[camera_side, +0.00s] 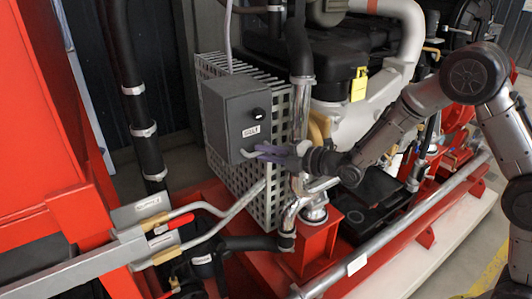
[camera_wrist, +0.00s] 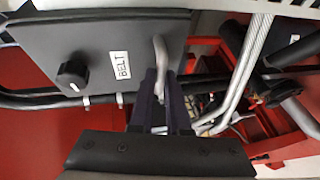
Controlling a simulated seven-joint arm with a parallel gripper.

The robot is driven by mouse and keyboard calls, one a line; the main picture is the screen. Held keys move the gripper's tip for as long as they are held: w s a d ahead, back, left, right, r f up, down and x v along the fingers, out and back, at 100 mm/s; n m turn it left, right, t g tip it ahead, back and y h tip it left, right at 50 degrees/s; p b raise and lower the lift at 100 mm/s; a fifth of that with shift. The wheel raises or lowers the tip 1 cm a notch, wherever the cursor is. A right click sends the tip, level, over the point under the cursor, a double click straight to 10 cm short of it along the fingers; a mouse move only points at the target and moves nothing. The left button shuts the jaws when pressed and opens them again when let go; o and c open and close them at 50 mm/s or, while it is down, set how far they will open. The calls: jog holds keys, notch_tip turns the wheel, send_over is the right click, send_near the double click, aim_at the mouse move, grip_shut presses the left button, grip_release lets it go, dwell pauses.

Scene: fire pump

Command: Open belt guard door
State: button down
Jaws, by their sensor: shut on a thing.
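The belt guard door (camera_side: 258,110) is the dark grey front of a box mounted on a white lattice guard. In the side view it looks closed against the box. It carries a black knob (camera_wrist: 72,75), a white label reading BELT (camera_wrist: 121,66) and a pale bar handle (camera_wrist: 160,52) near its right edge in the wrist view. My gripper (camera_side: 262,152) reaches the door's lower part from the right. In the wrist view its dark fingers (camera_wrist: 163,80) are shut on the handle's lower end. The fingers hide part of the handle.
The white lattice guard (camera_side: 275,190) stands behind and beside the box. A black vertical pipe (camera_side: 300,45) runs close to its right. Grey levers and pipes (camera_side: 210,235) lie below left, and a red frame (camera_side: 305,260) lies below. The engine (camera_side: 350,110) is at the right.

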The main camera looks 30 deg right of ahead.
jog(key=shift+s, duration=0.15)
dwell(0.3)
jog(key=s+a+m+g+h, duration=0.1)
jog(key=a+m+g+h, duration=0.1)
jog(key=a+m+h, duration=0.3)
jog(key=s+a+m+g+h, duration=0.2)
jog(key=a+m+h, duration=0.3)
jog(key=m+h, duration=0.5)
jog(key=shift+s+a+g+h, duration=0.3)
jog(key=shift+g+h, duration=0.2)
jog(key=shift+h, duration=1.2)
jog(key=c, duration=0.9)
grip_release()
jog(key=v, duration=1.3)
jog(key=shift+s+a, duration=0.15)
jog(key=shift+a, duration=0.2)
